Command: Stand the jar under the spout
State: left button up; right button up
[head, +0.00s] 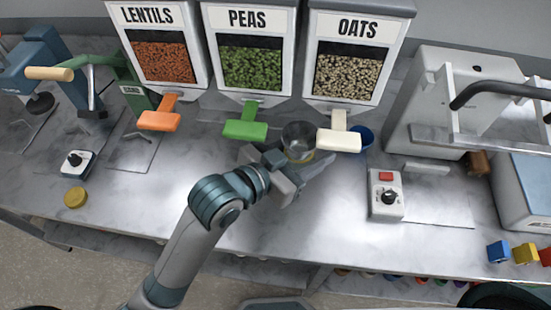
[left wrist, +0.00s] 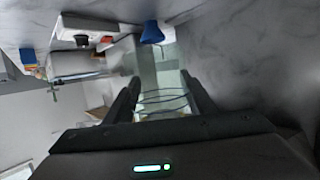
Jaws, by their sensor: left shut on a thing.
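A clear glass jar (head: 298,138) is upright at the counter's middle, between the peas dispenser (head: 252,65) and the oats dispenser (head: 352,60), in front of them. I cannot tell whether its base touches the counter. My left gripper (head: 292,163) is shut on the jar from the front, a finger on each side. In the left wrist view the jar (left wrist: 163,92) shows between the two dark fingers (left wrist: 160,100). The green peas lever (head: 246,130) is left of the jar, and the cream oats lever (head: 338,140) partly overlaps its right side. My right gripper is not in view.
A blue cup (head: 364,137) stands behind the oats lever; it also shows in the left wrist view (left wrist: 152,32). The lentils dispenser (head: 163,60) and orange lever (head: 160,121) are left. A control box (head: 386,195) sits right. A yellow lid (head: 75,197) lies left. The front middle counter is clear.

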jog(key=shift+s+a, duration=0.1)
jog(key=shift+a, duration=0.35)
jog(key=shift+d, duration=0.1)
